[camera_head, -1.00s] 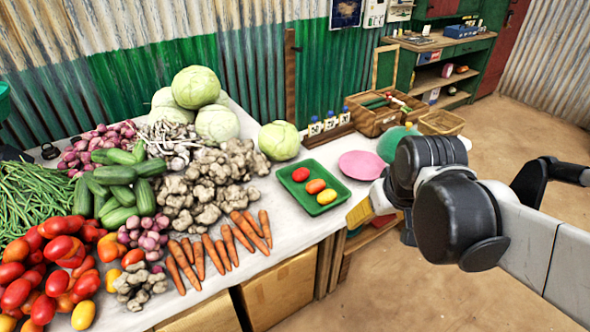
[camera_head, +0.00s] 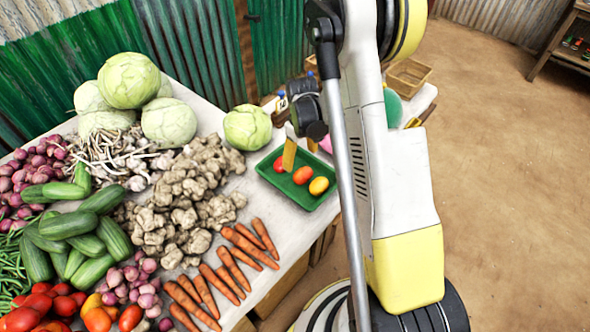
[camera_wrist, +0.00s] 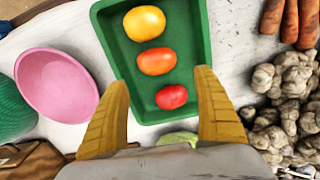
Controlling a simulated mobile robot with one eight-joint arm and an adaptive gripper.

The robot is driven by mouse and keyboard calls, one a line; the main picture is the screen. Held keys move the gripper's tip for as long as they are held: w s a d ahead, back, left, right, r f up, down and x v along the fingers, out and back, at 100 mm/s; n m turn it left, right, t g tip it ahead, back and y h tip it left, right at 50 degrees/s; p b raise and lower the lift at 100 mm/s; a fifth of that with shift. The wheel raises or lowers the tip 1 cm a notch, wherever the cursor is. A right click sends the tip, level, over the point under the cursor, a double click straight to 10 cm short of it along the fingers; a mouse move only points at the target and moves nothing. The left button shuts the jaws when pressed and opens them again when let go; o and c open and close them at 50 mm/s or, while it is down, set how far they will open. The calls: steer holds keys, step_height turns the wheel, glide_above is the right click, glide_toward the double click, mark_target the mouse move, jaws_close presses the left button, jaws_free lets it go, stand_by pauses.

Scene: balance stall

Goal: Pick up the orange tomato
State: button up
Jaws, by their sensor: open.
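The orange tomato (camera_wrist: 157,61) lies in the middle of a row of three in the green tray (camera_wrist: 195,30), between a yellow tomato (camera_wrist: 144,22) and a red tomato (camera_wrist: 171,97). In the head view the orange tomato (camera_head: 302,175) also shows in the tray (camera_head: 300,197). My gripper (camera_wrist: 161,77) is open and empty above the tray, its yellow fingers spread wide on either side of the row in the wrist view. In the head view one yellow finger (camera_head: 289,155) shows over the tray's far side; my arm hides much of the rest.
A pink plate (camera_wrist: 57,85) lies beside the tray. Ginger (camera_head: 180,210), carrots (camera_head: 240,265) and a cabbage (camera_head: 247,128) are close by on the white table. Several cucumbers, onions and more tomatoes crowd the left side. Bare floor lies to the right.

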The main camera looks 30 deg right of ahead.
mark_target(303, 171)
steer(key=f+b, duration=0.1)
steer(key=f, duration=0.2)
steer(key=f+b, duration=0.1)
steer(key=f, duration=0.2)
steer(key=f+b, duration=0.1)
steer(key=f, duration=0.2)
steer(key=shift+s+d+f+b, duration=0.3)
steer(key=shift+s+f+b, duration=0.05)
steer(key=shift+s, duration=0.05)
steer(key=shift+r, duration=0.1)
steer(key=c, duration=1)
